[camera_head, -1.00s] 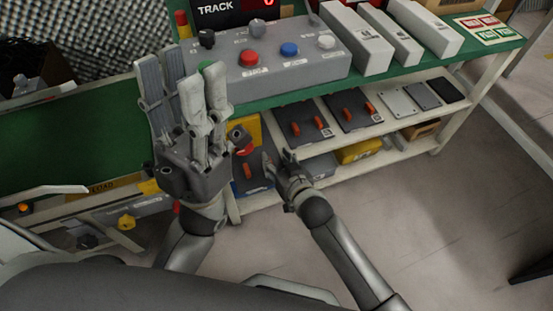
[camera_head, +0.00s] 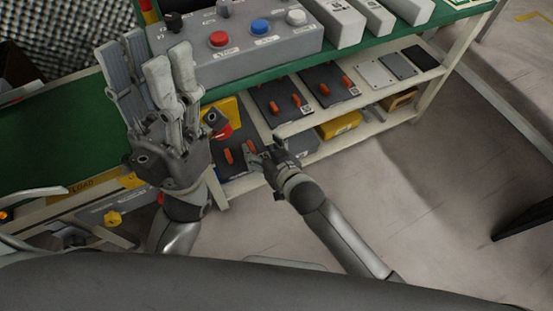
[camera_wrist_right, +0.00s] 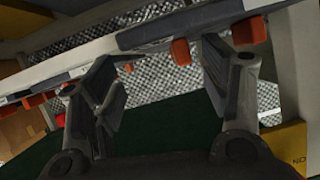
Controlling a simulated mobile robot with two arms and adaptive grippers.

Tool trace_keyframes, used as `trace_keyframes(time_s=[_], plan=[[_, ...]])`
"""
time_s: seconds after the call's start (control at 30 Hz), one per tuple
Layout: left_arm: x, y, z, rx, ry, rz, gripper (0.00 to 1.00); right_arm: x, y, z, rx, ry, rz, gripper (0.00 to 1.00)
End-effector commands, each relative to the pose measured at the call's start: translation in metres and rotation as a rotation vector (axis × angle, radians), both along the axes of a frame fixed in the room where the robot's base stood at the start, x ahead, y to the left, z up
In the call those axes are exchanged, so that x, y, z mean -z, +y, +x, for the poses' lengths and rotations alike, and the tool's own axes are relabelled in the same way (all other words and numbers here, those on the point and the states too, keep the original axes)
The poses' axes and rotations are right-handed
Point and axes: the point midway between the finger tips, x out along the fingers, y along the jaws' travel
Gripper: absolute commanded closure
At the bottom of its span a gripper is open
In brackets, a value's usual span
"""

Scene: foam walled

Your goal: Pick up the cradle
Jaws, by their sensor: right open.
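The cradle seems to be one of three dark plates with paired orange pegs on the lower shelf; I cannot tell which. The nearest plate (camera_head: 225,168) lies at the shelf's left end. Two more, a middle plate (camera_head: 268,106) and a right plate (camera_head: 318,78), lie further along. My right gripper (camera_head: 258,151) is open at the shelf front, just right of the nearest plate's pegs, apparently empty. In the right wrist view its fingers (camera_wrist_right: 160,62) are spread below a pale shelf edge with orange pieces (camera_wrist_right: 181,52). My left gripper (camera_head: 146,52) points up, open and empty, before the green bench.
A grey button box (camera_head: 240,70) and white boxes (camera_head: 333,18) stand on the green top (camera_head: 350,50). Flat plates (camera_head: 376,75) and a yellow bin (camera_head: 338,124) share the shelves. A pale shelf leg (camera_head: 452,65) stands right. The floor (camera_head: 400,200) in front is open.

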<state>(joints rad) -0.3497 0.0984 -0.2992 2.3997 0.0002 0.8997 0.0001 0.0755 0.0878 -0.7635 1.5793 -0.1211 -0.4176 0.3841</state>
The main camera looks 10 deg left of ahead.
Motion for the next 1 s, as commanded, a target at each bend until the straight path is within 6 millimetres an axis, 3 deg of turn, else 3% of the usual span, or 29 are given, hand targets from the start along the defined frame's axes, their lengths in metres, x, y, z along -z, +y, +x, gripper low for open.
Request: trace_keyframes(time_s=[0.53,1.0], plan=[[0.000,0.000,0.000,0.001,0.000,0.001,0.60,-0.036,-0.047,-0.059,0.002,-0.008,0.006,0.30],[0.000,0.000,0.000,0.001,-0.001,0.002,0.60,-0.042,-0.054,-0.068,0.001,-0.010,0.007,0.30]])
